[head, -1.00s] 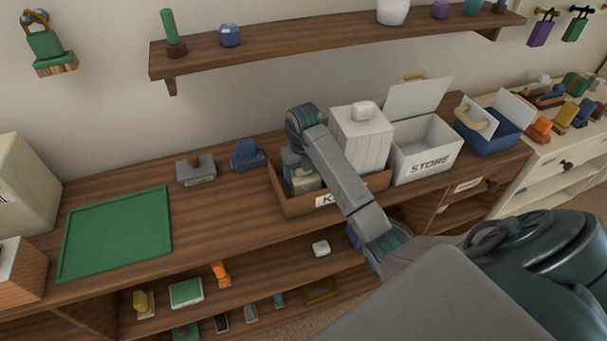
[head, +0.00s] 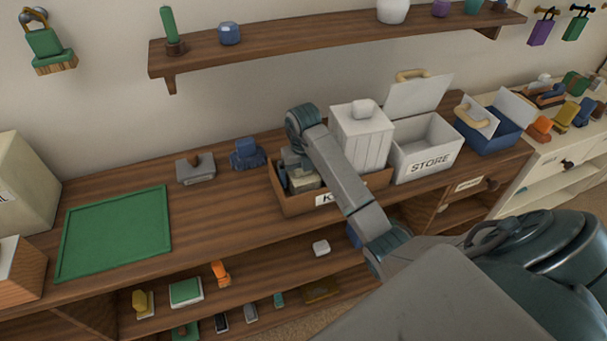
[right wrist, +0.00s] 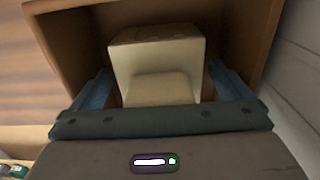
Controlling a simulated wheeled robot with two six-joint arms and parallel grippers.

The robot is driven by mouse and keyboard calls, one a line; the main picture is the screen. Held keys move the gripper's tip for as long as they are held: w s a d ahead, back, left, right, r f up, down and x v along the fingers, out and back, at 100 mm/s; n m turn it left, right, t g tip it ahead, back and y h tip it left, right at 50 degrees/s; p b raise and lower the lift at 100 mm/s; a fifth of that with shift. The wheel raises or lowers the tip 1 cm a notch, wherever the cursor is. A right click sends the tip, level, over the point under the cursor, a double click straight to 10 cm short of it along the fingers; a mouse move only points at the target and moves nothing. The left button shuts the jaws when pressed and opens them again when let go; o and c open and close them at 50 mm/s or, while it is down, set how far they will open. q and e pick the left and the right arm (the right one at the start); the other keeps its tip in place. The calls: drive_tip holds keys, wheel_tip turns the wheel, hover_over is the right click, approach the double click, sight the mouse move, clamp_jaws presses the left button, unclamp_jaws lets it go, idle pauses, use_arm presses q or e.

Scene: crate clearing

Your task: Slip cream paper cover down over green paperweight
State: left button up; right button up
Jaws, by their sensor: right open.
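A cream block-like cover (right wrist: 155,60) with a smaller raised block on it shows in the right wrist view, inside a brown crate (right wrist: 240,30). In the head view the cover (head: 307,185) is partly hidden by my right gripper in the open brown crate (head: 295,207). My right gripper (head: 297,165) points down into this crate; its fingers (right wrist: 155,90) are open, one on each side of the cover. I cannot tell whether they touch it. No green paperweight can be made out for sure. My left gripper is not in view.
A tall white ribbed box with a knob (head: 362,145) stands tight beside my right gripper. Right of it are the white STORE box (head: 425,165) and a blue box (head: 487,140). A green mat (head: 115,235) lies bare at the left; the counter between is mostly clear.

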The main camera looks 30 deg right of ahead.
drive_tip(key=shift+r, duration=0.1)
wheel_tip(320, 180, up, 11)
drive_tip(key=p, duration=1)
drive_tip(key=shift+f, duration=0.2)
